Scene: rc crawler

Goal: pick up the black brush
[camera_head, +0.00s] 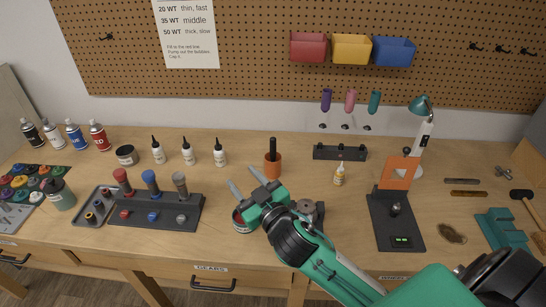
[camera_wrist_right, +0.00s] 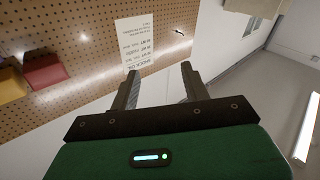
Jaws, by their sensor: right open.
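A black brush (camera_head: 273,147) stands upright in an orange-brown cup (camera_head: 273,170) near the middle of the workbench. Its handle shows above the rim; its lower part is hidden inside the cup. My right gripper (camera_head: 245,180) is open and empty, to the left of the cup and nearer the front of the bench. Its fingers point toward the back left, apart from the brush. In the right wrist view the open fingers (camera_wrist_right: 159,72) have nothing between them, and the brush is not in that view. My left gripper is not in view.
A round tin (camera_head: 240,225) is partly hidden under my right gripper. A tool rack (camera_head: 155,213) stands left, white bottles (camera_head: 219,153) behind. A black holder (camera_head: 340,153) and small yellow bottle (camera_head: 339,176) stand right of the cup. A pegboard (camera_head: 260,60) rises behind.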

